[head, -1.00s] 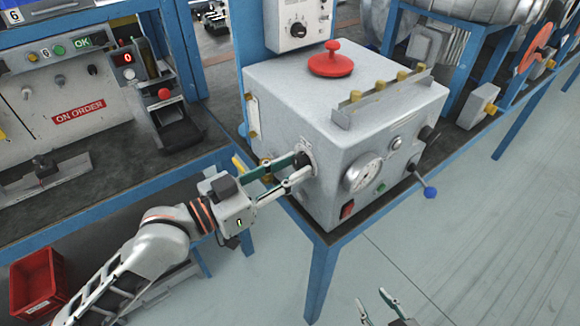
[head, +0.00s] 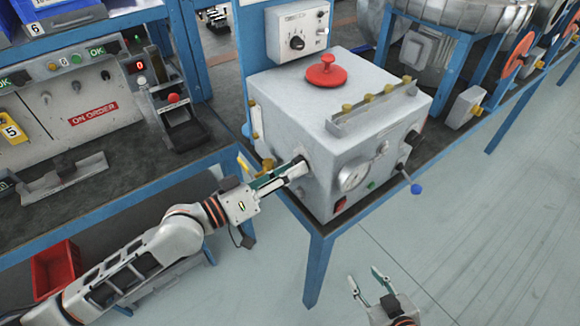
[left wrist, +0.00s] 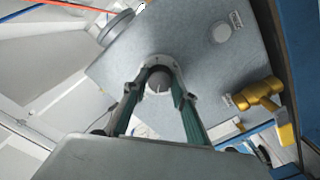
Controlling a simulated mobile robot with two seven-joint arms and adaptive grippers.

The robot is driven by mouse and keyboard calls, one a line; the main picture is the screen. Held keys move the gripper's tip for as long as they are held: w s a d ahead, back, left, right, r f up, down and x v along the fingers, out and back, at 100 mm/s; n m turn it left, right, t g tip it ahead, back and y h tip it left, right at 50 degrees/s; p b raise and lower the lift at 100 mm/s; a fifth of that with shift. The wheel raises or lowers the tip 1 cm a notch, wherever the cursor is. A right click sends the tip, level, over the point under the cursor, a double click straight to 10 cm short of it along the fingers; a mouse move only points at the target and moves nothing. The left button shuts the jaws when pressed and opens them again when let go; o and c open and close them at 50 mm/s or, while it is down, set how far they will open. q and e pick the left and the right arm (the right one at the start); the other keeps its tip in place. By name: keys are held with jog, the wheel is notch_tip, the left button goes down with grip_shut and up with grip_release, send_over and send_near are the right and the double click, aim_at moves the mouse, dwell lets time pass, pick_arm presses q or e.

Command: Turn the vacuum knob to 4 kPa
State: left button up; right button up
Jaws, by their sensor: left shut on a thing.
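The grey metal box (head: 290,110) stands on the bench corner. Its round knob (left wrist: 158,82) is on the left side face, inside a pale ring. My left gripper (head: 301,166) reaches it from the left. In the left wrist view its two fingers (left wrist: 159,75) lie on both sides of the knob, shut on it. A light mark shows on the knob; its scale cannot be read. In the head view the fingers mostly hide the knob. The round gauge (head: 354,174) on the front face is too small to read. My right gripper (head: 366,279) is open and empty, low over the floor.
A red mushroom-shaped cap (head: 326,72) and a rail with several brass fittings (head: 375,97) are on top of the box. A yellow valve (left wrist: 262,92) sticks out beside the knob. A blue-handled lever (head: 416,189) sticks out at the front. The floor at right is clear.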

dwell(0.5)
pick_arm(q)
jog(key=o, duration=1.1)
jog(key=v, duration=1.2)
